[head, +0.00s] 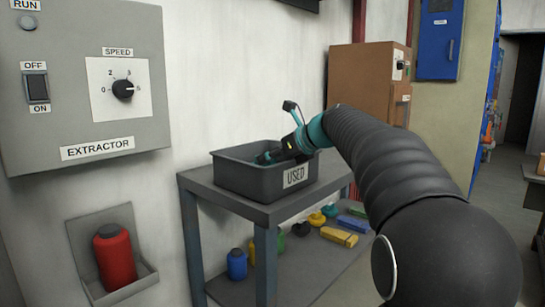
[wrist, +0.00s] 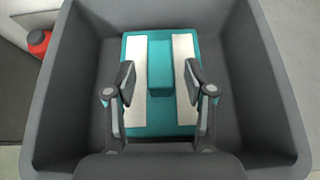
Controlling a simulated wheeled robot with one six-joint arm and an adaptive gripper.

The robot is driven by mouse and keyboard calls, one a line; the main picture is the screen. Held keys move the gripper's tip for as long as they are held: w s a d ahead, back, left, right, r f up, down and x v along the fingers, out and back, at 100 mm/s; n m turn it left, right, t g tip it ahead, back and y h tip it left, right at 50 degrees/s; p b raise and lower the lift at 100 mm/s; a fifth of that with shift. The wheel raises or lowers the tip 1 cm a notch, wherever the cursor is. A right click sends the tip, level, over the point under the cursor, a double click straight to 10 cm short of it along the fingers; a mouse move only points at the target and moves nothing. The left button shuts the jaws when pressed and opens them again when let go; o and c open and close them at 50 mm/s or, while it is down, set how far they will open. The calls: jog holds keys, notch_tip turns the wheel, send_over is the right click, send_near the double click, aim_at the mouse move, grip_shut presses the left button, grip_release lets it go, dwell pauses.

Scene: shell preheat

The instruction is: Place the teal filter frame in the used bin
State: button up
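The teal filter frame (wrist: 160,62) lies inside the dark grey used bin (wrist: 268,90), with two pale strips and a raised teal bar between them. The bin (head: 240,178), labelled USED, stands on a grey table in the head view. My gripper (wrist: 160,84) reaches down into the bin over the frame. Its two fingers stand apart on either side of the teal bar, with gaps between them and the bar. In the head view my gripper (head: 273,155) is partly hidden by the bin wall.
The table (head: 215,190) has a lower shelf with several coloured bottles and blocks. A red bottle (head: 113,255) sits in a wall holder at left, below the extractor panel (head: 85,85). A brown cabinet (head: 360,80) stands behind the table.

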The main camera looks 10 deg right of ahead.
jog(key=shift+r, duration=0.1)
jog(key=shift+s+d+r, duration=0.1)
jog(key=shift+r, duration=0.05)
jog(key=v, duration=1.1)
jog(key=shift+s+d+p, duration=0.15)
jog(key=shift+s+p, duration=0.2)
jog(key=shift+r, duration=0.1)
jog(key=s+a+f+n+g+h, duration=0.2)
jog(key=s+a+f+n+h, duration=0.1)
jog(key=s+f+n, duration=1.1)
jog(key=s+a+f+n+g+h, duration=0.2)
jog(key=s+a+f+n+h, duration=0.1)
jog(key=s+f+n, duration=1.1)
jog(key=s+f+h, duration=0.1)
jog(key=s+f, duration=0.1)
jog(key=s, duration=0.2)
jog(key=shift+n, duration=0.4)
jog(key=shift+a, duration=0.1)
